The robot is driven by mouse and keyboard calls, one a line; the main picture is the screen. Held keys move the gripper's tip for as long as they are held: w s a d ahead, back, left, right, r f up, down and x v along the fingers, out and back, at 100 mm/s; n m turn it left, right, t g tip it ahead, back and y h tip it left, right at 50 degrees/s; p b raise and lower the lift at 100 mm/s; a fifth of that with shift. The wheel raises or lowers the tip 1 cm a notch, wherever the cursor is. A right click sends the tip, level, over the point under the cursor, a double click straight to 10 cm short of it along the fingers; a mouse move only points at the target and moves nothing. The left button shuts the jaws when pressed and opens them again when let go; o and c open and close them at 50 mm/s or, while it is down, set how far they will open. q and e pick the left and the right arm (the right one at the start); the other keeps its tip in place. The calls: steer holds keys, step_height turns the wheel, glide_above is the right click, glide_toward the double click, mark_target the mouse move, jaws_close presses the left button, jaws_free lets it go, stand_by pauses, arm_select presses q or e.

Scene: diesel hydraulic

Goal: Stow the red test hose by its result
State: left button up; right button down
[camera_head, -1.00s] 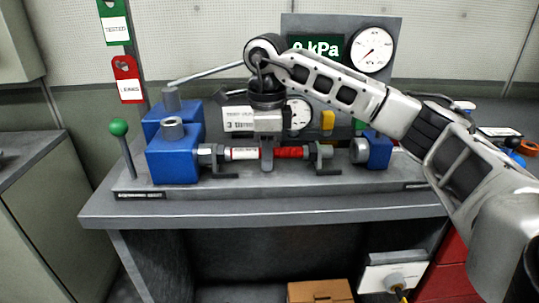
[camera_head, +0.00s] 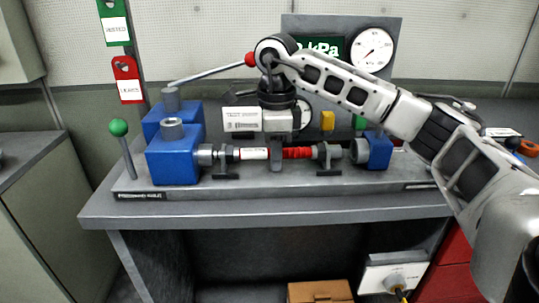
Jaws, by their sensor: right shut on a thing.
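The red test hose (camera_head: 298,153) lies level across the bench rig, with a white label (camera_head: 254,154) on its left part and grey metal end fittings. My right gripper (camera_head: 276,157) comes down on its middle from above and is shut on it. The hose is low, at the height of two small dark supports. Its left end is near the coupling of the left blue block (camera_head: 174,160); its right end is apart from the right blue block (camera_head: 374,150). A green tag (camera_head: 113,22) and a red tag (camera_head: 127,80) hang at upper left. My left gripper is not in view.
A green-knobbed lever (camera_head: 119,128) stands at the rig's left. A long lever with a red knob (camera_head: 250,60) slants behind my wrist. The gauge (camera_head: 373,49) and kPa display (camera_head: 329,46), partly hidden by my arm, stand behind. The bench's front edge (camera_head: 260,210) is clear.

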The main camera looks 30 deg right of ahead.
steer(key=shift+s+d, duration=0.4)
steer(key=shift+d, duration=0.25)
steer(key=shift+r, duration=0.1)
steer(key=shift+r+p, duration=1.2)
steer(key=shift+r, duration=0.15)
steer(key=shift+r+p, duration=0.55)
steer(key=shift+r, duration=0.05)
steer(key=shift+r+p, duration=1.1)
steer(key=shift+r, duration=0.15)
steer(key=shift+r+p, duration=0.55)
steer(key=shift+r, duration=0.1)
steer(key=shift+r+p, duration=0.55)
steer(key=shift+r, duration=0.05)
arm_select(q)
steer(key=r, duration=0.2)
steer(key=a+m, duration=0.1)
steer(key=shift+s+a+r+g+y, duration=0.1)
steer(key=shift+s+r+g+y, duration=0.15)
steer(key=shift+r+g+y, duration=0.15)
